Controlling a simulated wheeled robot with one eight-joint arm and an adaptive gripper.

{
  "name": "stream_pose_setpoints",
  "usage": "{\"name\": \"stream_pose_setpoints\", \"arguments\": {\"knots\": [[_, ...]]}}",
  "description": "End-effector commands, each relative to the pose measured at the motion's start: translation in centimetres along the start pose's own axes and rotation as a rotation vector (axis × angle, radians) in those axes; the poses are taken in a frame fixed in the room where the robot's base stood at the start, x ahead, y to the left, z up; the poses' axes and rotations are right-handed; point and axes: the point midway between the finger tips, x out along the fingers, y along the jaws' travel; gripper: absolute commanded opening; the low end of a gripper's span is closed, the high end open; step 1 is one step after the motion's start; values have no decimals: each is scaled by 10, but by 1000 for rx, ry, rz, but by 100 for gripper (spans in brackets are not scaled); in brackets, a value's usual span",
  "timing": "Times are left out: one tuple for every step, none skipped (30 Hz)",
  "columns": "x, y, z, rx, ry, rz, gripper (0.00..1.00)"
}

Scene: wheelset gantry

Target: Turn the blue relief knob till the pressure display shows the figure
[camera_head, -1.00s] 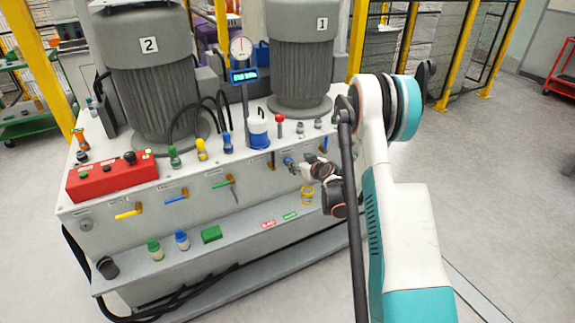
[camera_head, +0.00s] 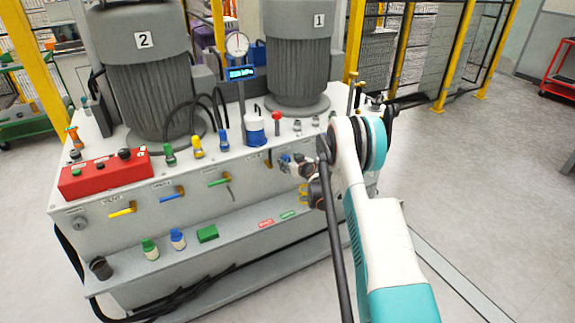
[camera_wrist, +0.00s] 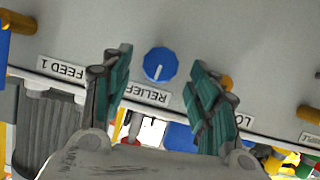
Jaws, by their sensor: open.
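The blue relief knob (camera_wrist: 161,64) is on the grey front panel in the wrist view, round with a white pointer line. In the head view my gripper (camera_head: 291,164) is at the panel's right part, and largely hides the knob. The pressure display (camera_head: 241,73) is a small blue-lit screen under a round gauge (camera_head: 237,44); its figure is too small to read.
Yellow, blue and green valve levers (camera_head: 170,196) stick out along the panel left of my gripper. A FEED 1 label (camera_wrist: 62,69) is near the knob. A red control box (camera_head: 105,177) and two numbered motors stand on top.

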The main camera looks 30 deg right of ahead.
Motion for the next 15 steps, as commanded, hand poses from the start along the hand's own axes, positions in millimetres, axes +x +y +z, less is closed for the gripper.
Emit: {"name": "stream_pose_setpoints", "arguments": {"knots": [[8, 0, 2, -1, 0, 0, 54], [12, 0, 2, -1, 0, 0, 54], [16, 0, 2, -2, -1, 0, 54], [18, 0, 2, -2, -1, 0, 54], [20, 0, 1, -1, -1, 0, 54], [23, 0, 1, -1, -1, -1, 54], [24, 0, 0, -1, -1, -1, 54], [25, 0, 0, -1, 0, -1, 54], [26, 0, 0, -1, 0, 0, 54], [27, 0, 0, -1, 0, 0, 54], [27, 0, 0, 0, 0, 0, 54], [27, 0, 0, 0, 0, 0, 54], [27, 0, 0, 0, 0, 0, 54], [27, 0, 0, 0, 0, 0, 54], [27, 0, 0, 0, 0, 0, 54]]}}
